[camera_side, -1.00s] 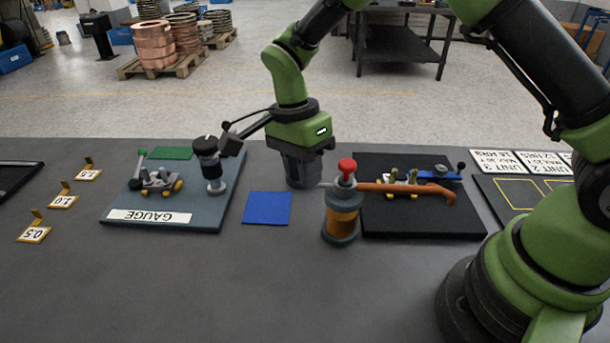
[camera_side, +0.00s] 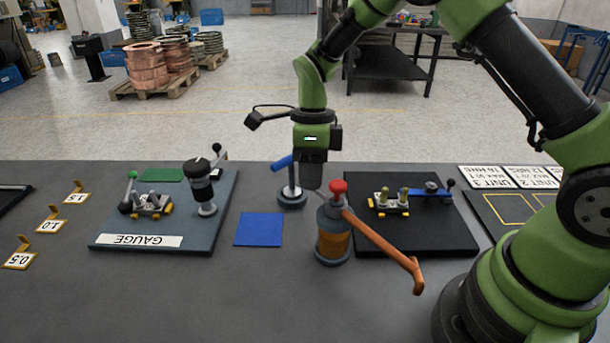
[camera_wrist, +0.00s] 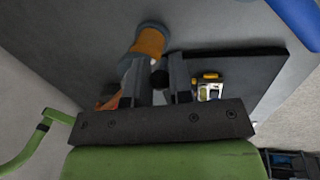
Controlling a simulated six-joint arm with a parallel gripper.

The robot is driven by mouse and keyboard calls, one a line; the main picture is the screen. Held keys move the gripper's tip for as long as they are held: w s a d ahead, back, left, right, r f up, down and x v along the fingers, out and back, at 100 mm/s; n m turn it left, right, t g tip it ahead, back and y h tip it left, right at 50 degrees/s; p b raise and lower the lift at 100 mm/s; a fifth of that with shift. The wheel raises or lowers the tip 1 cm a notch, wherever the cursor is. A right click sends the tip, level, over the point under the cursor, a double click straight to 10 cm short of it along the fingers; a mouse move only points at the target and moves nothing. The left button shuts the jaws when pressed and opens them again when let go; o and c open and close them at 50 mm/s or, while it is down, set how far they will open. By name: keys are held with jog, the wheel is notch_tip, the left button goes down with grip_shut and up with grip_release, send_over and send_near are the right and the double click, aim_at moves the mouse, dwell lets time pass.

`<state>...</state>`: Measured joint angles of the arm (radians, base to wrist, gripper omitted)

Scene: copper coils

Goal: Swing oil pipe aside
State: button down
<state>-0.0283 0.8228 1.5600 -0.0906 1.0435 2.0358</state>
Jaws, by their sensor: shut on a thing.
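The oil pipe (camera_side: 385,246) is a copper-orange tube fixed at the top of an oiler (camera_side: 334,243) with an amber band and a red knob (camera_side: 338,187). It slants toward the front right, its bent tip beyond the front edge of the black board. My gripper (camera_side: 316,188) is just behind and left of the red knob, pointing down. In the wrist view my fingers (camera_wrist: 155,85) close around a dark round knob (camera_wrist: 159,78), apparently the handle end of the oil pipe. The oiler (camera_wrist: 150,42) stands just beyond them.
The black board (camera_side: 415,235) bears a small fixture (camera_side: 388,203) and a blue lever (camera_side: 432,192). The gauge board (camera_side: 110,225) and blue pad (camera_side: 259,229) lie left. The front table is clear.

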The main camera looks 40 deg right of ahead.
jog(key=shift+s+d+m, duration=0.1)
jog(key=shift+d+m, duration=0.35)
jog(key=shift+m, duration=0.45)
jog(key=shift+d, duration=0.1)
jog(key=c, duration=1)
grip_release()
jog(key=shift+w+d+r, duration=0.15)
jog(key=shift+d+r, duration=0.1)
jog(key=shift+r, duration=1.4)
jog(key=shift+w+d+r, duration=0.2)
jog(key=shift+d+r, duration=0.05)
jog(key=shift+r, duration=1.4)
jog(key=shift+w+d+r, duration=0.15)
jog(key=shift+d+r, duration=0.1)
jog(key=shift+r, duration=1.4)
